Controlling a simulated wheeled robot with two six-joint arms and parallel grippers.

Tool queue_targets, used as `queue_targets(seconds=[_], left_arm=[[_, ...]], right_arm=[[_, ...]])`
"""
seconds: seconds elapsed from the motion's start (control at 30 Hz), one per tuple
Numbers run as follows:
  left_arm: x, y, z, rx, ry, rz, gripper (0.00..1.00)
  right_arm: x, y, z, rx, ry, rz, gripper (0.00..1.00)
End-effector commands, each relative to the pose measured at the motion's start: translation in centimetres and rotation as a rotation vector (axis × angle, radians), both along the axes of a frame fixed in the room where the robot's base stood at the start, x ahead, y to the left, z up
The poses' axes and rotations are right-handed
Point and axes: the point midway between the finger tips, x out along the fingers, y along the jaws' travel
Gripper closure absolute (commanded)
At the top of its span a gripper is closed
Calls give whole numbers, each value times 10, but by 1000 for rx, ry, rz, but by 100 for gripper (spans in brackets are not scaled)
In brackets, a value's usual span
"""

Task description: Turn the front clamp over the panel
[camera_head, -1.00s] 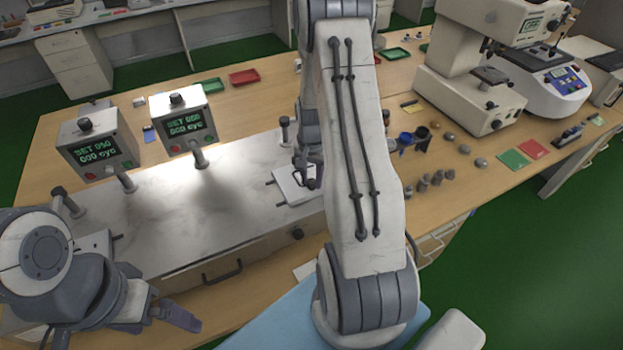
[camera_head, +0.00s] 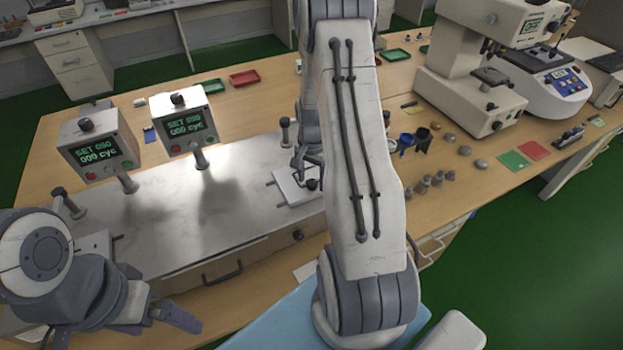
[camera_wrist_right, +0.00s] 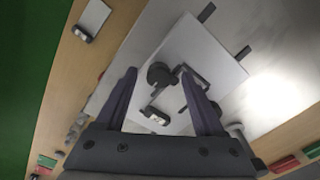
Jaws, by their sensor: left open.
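The white square panel (camera_head: 289,188) lies on the metal top of the test bench, and my right arm partly covers it. In the right wrist view the panel (camera_wrist_right: 203,58) is tilted in the picture, with a dark clamp (camera_wrist_right: 160,77) at its near edge. The clamp has a round black knob and a short bent arm. My right gripper (camera_wrist_right: 160,76) is open, its fingers apart on either side of the clamp. I cannot tell whether either finger touches it. My left gripper (camera_head: 172,314) is open and empty near the bench's front left, away from the panel.
Two counter boxes (camera_head: 98,148) (camera_head: 184,122) stand on posts behind the metal top (camera_head: 170,205). Dark posts stand near the panel. Cups, small cylinders and a microscope-like machine (camera_head: 470,75) are at the right. The middle of the metal top is clear.

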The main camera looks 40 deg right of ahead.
Motion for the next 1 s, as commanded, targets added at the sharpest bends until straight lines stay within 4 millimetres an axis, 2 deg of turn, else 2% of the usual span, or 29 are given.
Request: queue_targets(seconds=[0.27, 0.37, 0.47, 0.8, 1.0], left_arm=[[0, 0, 0, 0, 0, 0, 4], [0, 0, -2, 0, 0, 0, 4], [0, 0, -6, 0, 0, 0, 4], [0, 0, -17, 0, 0, -1, 4], [0, 0, -19, 0, 0, -1, 4]], right_arm=[[-1, 0, 0, 1, 3, 1, 31], [0, 0, 6, -1, 0, 1, 31], [0, 0, 20, -1, -3, 1, 31], [1, 0, 85, -2, -3, 1, 31], [0, 0, 102, 0, 0, 1, 31]])
